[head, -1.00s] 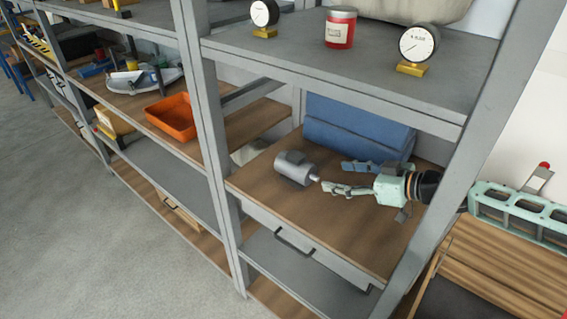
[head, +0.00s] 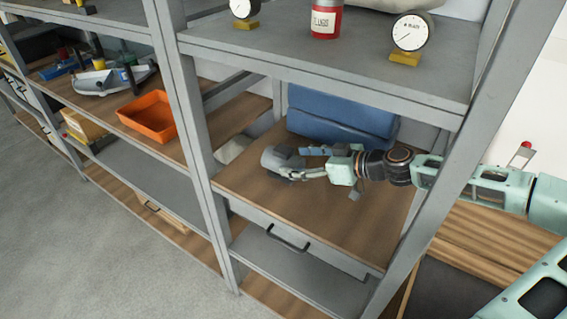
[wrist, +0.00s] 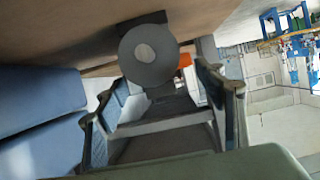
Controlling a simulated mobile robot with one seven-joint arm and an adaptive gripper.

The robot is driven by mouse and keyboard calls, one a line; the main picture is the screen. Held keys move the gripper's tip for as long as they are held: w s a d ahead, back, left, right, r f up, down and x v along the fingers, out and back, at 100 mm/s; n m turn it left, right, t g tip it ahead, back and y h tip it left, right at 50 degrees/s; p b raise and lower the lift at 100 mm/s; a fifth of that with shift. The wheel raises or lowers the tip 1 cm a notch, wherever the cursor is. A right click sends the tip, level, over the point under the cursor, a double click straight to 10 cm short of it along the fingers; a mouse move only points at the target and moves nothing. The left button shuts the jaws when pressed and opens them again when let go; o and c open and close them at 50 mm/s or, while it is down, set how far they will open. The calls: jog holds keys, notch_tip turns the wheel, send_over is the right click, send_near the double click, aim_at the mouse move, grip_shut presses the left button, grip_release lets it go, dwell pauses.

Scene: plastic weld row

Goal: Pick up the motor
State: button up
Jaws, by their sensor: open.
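The grey cylindrical motor (head: 270,158) lies on the wooden shelf board in the head view. In the wrist view the motor (wrist: 150,54) shows end-on, with a lighter round spot at its middle. My gripper (head: 296,163) reaches in from the right, level with the shelf, with its fingers at the motor's near end. In the wrist view my gripper (wrist: 165,100) is open, with one finger to each side below the motor's round face. The head view does not show clearly whether the fingers touch it.
Blue folded padding (head: 340,118) lies behind the motor. A grey upper shelf (head: 300,55) with gauges and a red can (head: 327,22) is overhead. Grey posts (head: 185,110) flank the bay. An orange tray (head: 150,116) is further left. The front of the wooden board (head: 300,215) is clear.

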aim_at(283, 159)
jog(key=shift+p+x, duration=0.3)
jog(key=shift+x, duration=2.45)
jog(key=shift+w+d+f, duration=0.1)
jog(key=shift+w+d, duration=0.05)
jog(key=shift+d, duration=0.05)
jog(key=shift+c, duration=0.5)
grip_shut()
